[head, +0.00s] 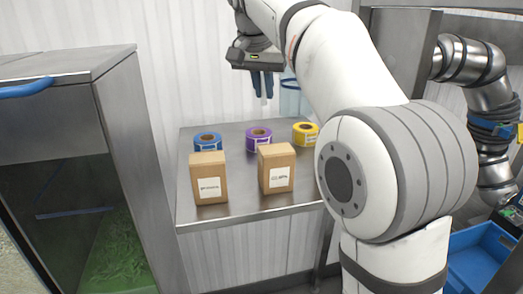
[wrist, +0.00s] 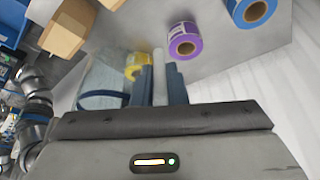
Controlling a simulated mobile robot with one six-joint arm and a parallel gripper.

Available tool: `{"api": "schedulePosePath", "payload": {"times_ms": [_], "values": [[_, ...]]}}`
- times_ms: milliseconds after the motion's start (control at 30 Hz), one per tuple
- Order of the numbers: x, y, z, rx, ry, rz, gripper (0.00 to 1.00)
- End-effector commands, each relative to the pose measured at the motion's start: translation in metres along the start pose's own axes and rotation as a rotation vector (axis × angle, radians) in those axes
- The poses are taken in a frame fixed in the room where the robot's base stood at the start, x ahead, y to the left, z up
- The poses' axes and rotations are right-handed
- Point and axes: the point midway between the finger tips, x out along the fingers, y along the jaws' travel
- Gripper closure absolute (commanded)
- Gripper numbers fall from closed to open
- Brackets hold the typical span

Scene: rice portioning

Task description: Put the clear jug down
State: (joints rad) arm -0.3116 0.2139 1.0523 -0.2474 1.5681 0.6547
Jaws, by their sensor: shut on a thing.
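The clear jug (head: 289,101) is partly hidden behind my arm in the head view, above the back of the steel table (head: 230,190). In the wrist view the pale, see-through jug (wrist: 103,78) has a blue band and lies to the left of the fingers. My gripper (head: 262,90) points down with its blue fingers shut on the jug's pale upright handle (wrist: 160,65). The gripper also shows in the wrist view (wrist: 160,92). I cannot tell whether the jug's base touches the table.
Blue (head: 208,142), purple (head: 258,139) and yellow (head: 305,133) label rolls stand on the table. Two cardboard boxes, left (head: 208,178) and right (head: 276,168), stand before them. A steel cabinet (head: 70,110) is at left. Another robot arm (head: 490,110) and blue crates (head: 480,258) are at right.

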Motion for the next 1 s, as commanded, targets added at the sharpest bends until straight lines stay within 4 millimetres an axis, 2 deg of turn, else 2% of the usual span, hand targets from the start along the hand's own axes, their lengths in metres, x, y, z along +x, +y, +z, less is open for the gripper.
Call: {"api": "schedulePosePath", "payload": {"times_ms": [33, 100, 333, 567, 800, 1000], "values": [[0.014, 0.001, 0.007, 0.000, -0.002, 0.002, 1.00], [0.031, 0.001, 0.013, 0.000, -0.002, 0.002, 1.00], [0.079, 0.001, 0.033, 0.001, -0.002, 0.002, 1.00], [0.098, 0.001, 0.040, 0.004, 0.001, 0.001, 1.00], [0.129, 0.001, 0.053, 0.004, -0.001, 0.002, 1.00], [0.135, 0.001, 0.055, 0.005, 0.001, 0.001, 1.00]]}}
